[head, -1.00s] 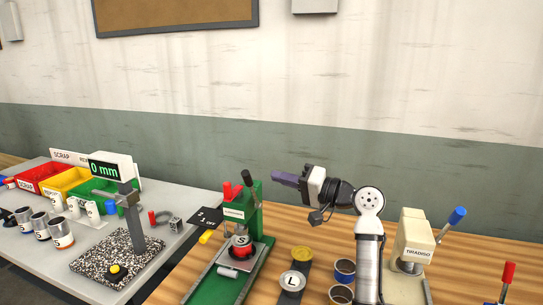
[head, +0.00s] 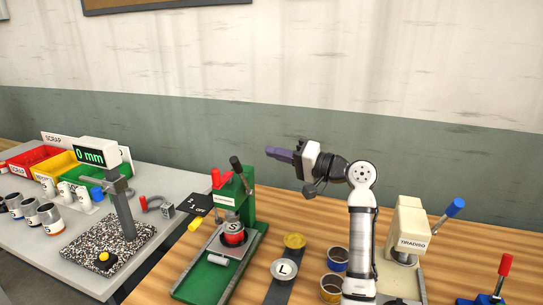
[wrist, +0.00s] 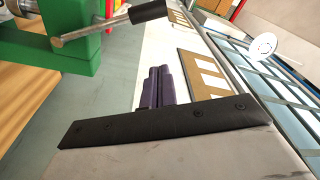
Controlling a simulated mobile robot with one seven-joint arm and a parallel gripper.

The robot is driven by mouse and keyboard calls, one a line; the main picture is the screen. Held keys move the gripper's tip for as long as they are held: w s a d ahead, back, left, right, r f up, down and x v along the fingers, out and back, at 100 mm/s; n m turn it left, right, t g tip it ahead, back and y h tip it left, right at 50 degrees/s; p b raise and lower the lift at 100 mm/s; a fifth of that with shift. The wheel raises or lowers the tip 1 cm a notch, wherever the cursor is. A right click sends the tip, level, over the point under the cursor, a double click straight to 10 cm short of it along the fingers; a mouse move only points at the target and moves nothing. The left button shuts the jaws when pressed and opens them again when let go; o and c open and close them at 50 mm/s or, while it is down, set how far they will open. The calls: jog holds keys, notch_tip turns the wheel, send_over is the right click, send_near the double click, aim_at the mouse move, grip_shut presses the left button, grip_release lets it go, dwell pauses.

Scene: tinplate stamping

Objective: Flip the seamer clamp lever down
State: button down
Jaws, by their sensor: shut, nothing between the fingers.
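A green bench machine (head: 249,198) stands on the wooden bench, left of my gripper. A red can marked S (head: 232,234) sits under the head. In the wrist view, the lever's metal rod and black grip (wrist: 148,11) stick out from the green machine (wrist: 45,40) at upper left. My gripper (head: 272,153) points left above and right of the machine, apart from the lever. Its purple fingers (wrist: 157,88) are shut and empty.
A cream machine with a blue-tipped lever (head: 410,225) stands at right, and a red-handled lever (head: 504,265) at far right. A lid marked L (head: 284,270) and open cans (head: 335,258) lie between. A gauge stand (head: 121,205) is on the grey table.

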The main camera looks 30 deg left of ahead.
jog(key=p, duration=0.1)
send_over(242, 177)
jog(key=w, duration=0.3)
jog(key=shift+s+d+f+b, duration=0.35)
jog(key=shift+s+d+b, duration=0.1)
jog(key=shift+s, duration=0.25)
jog(key=shift+s+d+f+b, duration=0.35)
jog(key=shift+s+b, duration=0.1)
jog(key=shift+s, duration=0.2)
jog(key=shift+f+b, duration=0.15)
jog(key=shift+b, duration=0.15)
